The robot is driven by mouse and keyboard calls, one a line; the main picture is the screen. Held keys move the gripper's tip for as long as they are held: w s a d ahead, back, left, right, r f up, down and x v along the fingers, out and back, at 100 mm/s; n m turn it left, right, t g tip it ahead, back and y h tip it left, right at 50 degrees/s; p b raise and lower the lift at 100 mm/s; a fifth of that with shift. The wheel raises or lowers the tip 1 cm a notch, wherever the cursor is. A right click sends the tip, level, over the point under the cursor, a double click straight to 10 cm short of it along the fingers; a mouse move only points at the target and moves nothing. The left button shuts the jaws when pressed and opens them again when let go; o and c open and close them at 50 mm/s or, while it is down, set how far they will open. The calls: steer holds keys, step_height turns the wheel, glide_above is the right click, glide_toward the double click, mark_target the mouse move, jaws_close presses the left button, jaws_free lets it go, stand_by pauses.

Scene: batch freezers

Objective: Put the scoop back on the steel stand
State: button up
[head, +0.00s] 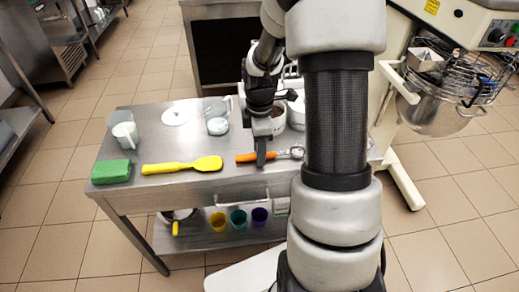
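The scoop (246,157) has an orange handle and a metal bowl end at its right, near the front right of the steel stand (150,200), a table-like unit with a top and a lower shelf. My gripper (262,160) points down over the handle and hides part of it. Its fingers overlap, so I cannot tell whether they are shut on the handle. I also cannot tell whether the scoop touches the steel top or is slightly above it.
On the top are a yellow spatula (182,166), a green sponge (111,172), clear cups (124,133), a white disc (176,116) and white tubs (296,113). Coloured cups (238,219) sit on the lower shelf. A mixer with a steel bowl (435,115) stands at right.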

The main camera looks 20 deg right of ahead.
step_height(320, 180, up, 12)
steer(key=p, duration=0.2)
steer(key=shift+r+p, duration=0.2)
steer(key=shift+p, duration=0.15)
